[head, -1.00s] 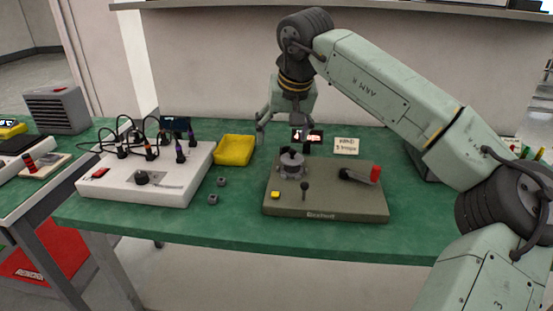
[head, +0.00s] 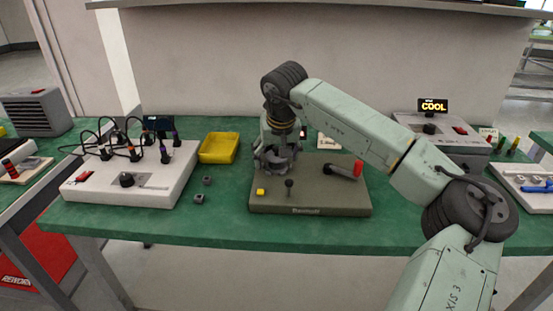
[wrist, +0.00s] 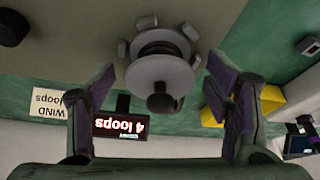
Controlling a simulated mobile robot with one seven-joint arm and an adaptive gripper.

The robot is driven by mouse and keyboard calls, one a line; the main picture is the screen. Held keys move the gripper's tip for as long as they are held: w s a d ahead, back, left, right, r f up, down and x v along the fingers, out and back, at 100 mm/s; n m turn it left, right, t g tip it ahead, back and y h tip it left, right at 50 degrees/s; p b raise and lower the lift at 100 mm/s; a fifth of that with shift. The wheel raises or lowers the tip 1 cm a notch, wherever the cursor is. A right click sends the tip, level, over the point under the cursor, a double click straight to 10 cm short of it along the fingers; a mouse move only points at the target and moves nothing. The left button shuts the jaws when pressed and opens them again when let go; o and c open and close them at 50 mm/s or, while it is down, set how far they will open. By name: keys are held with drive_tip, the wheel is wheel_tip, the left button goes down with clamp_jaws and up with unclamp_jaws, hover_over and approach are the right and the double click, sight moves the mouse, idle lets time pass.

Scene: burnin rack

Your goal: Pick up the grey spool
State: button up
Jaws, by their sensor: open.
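The grey spool (wrist: 158,75) is a round flanged piece with a dark knob at its centre, seen close up in the wrist view. Several small grey tabs stand around it. In the head view it sits upright on the olive winder box (head: 325,200), mostly covered by my gripper (head: 277,158). My gripper also shows in the wrist view (wrist: 162,73), open, with one finger on each side of the spool. Gaps show between fingers and spool, so they look apart. The spool's underside is hidden.
The olive box carries a red-handled crank (head: 347,169), a yellow button (head: 260,192) and a black lever (head: 289,188). A yellow tray (head: 219,148) and a white panel with cables (head: 130,185) stand left. A "4 loops" display (wrist: 121,126) is close to my fingers.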

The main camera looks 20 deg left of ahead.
drive_tip(key=shift+c, duration=0.2)
drive_tip(key=c, duration=1.2)
